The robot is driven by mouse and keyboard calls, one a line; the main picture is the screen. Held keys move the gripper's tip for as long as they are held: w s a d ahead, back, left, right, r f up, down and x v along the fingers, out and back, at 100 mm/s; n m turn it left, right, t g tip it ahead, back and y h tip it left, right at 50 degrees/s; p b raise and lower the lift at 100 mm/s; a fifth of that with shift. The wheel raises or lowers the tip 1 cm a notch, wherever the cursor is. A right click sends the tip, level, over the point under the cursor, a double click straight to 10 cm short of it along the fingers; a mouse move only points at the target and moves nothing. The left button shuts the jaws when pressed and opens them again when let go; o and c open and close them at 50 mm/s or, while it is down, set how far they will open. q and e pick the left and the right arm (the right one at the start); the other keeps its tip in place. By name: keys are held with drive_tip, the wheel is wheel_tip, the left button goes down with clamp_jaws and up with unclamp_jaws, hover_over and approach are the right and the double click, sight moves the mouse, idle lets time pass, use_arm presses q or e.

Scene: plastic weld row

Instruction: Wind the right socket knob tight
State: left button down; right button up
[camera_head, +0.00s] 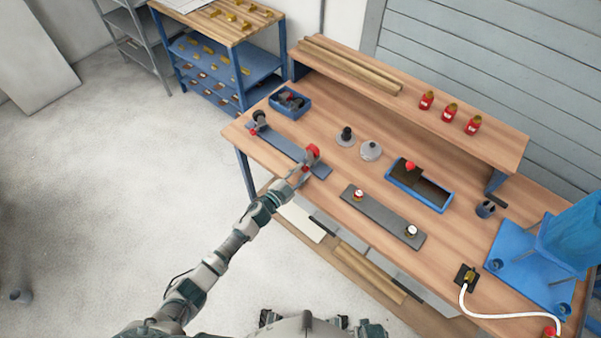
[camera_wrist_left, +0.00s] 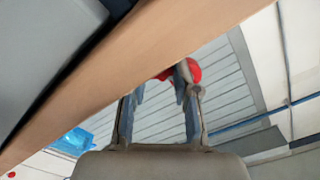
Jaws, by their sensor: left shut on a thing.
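A dark plate (camera_head: 285,146) lies near the table's front left edge. At its left end stands a grey socket with a small red knob (camera_head: 253,132). In the left wrist view red shows between and behind the fingertips (camera_wrist_left: 160,90); the exact contact is hard to see. My right gripper is not in view.
A grey plate (camera_head: 382,216) with two white-topped pieces lies to the right. Behind are two round grey bases (camera_head: 370,151), a blue tray (camera_head: 420,203) and a blue bin (camera_head: 290,100). Red bottles (camera_head: 449,113) stand on the raised shelf. A blue stand (camera_head: 530,265) fills the right end.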

use_arm(q)
drive_tip(key=c, duration=0.9)
unclamp_jaws()
drive_tip(key=shift+d, duration=0.1)
drive_tip(key=shift+o, duration=0.2)
drive_tip(key=shift+f, duration=0.1)
drive_tip(key=shift+s+a+f, duration=0.1)
drive_tip(key=shift+s+a, duration=0.2)
drive_tip(key=shift+s, duration=0.1)
drive_tip(key=v, duration=0.7)
drive_tip(key=shift+a, duration=0.1)
